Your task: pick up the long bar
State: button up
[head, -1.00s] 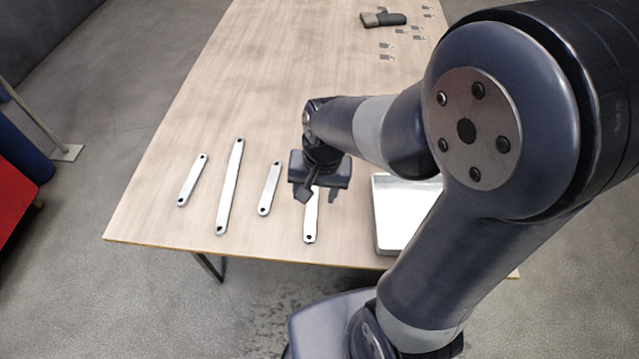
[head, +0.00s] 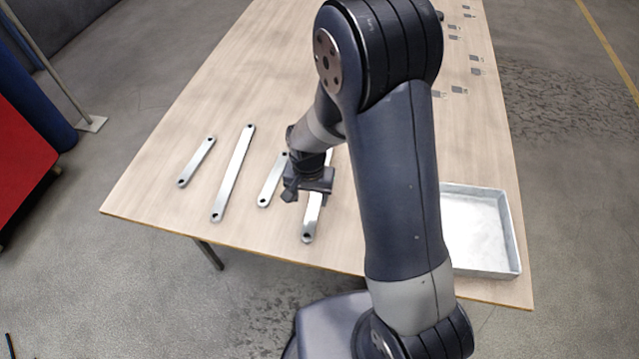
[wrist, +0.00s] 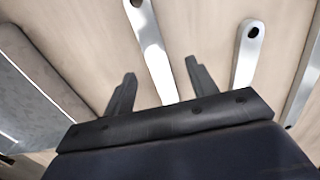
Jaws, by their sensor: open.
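Several flat grey metal bars with a hole at each visible end lie apart on the table. The second from the left (head: 233,175) looks longest of those seen whole. The rightmost bar (head: 311,220) is partly hidden by my gripper (head: 307,194), so its full length is unclear. My gripper is open and empty above that bar. In the wrist view, a bar (wrist: 152,50) passes between the fingers of my gripper (wrist: 160,68), without visible contact. Another bar (wrist: 246,55) lies right of the fingers, and a further one (wrist: 304,88) shows at the right edge.
Two shorter bars (head: 197,161) (head: 270,183) lie either side of the long one. A shallow metal tray (head: 518,262) sits at the table's right front. Small brackets (head: 459,90) lie along the far right edge. The wooden table (head: 215,100) is clear at the back left.

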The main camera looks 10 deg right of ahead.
aim_at(313, 210)
jog(key=shift+d+f, duration=0.15)
jog(key=shift+f, duration=1.2)
jog(key=shift+d+f, duration=0.15)
jog(key=shift+f, duration=1.15)
jog(key=shift+s, duration=0.1)
jog(key=shift+c, duration=0.4)
grip_shut()
